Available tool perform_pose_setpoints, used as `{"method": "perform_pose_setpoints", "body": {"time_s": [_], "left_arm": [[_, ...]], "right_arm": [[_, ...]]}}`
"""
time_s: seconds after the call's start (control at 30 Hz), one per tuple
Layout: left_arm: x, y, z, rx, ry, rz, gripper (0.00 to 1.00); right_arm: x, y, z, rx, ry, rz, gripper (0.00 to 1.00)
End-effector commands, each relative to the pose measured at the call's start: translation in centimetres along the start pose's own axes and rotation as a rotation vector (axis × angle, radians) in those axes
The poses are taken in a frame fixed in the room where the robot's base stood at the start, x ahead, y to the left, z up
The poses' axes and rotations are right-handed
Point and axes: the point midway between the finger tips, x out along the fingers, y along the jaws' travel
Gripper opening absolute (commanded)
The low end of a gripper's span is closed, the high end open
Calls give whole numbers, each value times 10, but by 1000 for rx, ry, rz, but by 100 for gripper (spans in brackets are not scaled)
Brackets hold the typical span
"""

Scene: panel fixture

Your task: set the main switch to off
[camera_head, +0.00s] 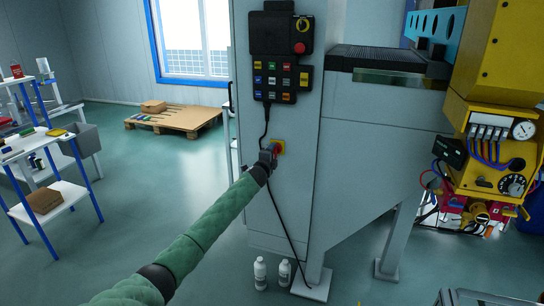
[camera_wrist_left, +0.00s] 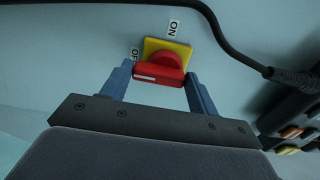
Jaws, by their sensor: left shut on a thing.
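The main switch is a red handle (camera_wrist_left: 158,73) on a yellow plate (camera_wrist_left: 153,46), fixed to the grey cabinet side. An ON label (camera_wrist_left: 174,28) is beyond the plate and a partly hidden OFF label (camera_wrist_left: 135,53) is at its left in the left wrist view. In the head view the yellow plate (camera_head: 281,147) shows just beyond my left gripper (camera_head: 271,154). The left gripper's blue fingers (camera_wrist_left: 158,82) are shut on the red handle, one at each end. I cannot tell clearly which label the handle points to. My right gripper is not in view.
A black control pendant (camera_head: 281,34) and a button box (camera_head: 275,80) hang above the switch, with a black cable (camera_head: 264,126) running down near the gripper. White bottles (camera_head: 260,272) stand on the floor below. Yellow gauge equipment (camera_head: 500,150) is at right. Floor left of the cabinet is open.

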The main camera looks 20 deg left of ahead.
Motion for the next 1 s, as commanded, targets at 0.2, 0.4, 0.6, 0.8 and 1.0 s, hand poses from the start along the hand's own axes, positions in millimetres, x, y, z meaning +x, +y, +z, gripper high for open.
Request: {"method": "perform_pose_setpoints", "body": {"time_s": [0.2,0.4,0.6,0.8,1.0], "left_arm": [[0,2,1,-27,-2,3,37],[0,2,1,-30,-2,3,37],[0,3,1,-30,-2,3,66],[0,2,0,-29,-1,2,82],[-1,1,0,-28,-1,1,82]], "right_arm": [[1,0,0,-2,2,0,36],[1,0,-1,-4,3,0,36],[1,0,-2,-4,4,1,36],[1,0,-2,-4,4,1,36],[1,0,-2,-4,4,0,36]]}}
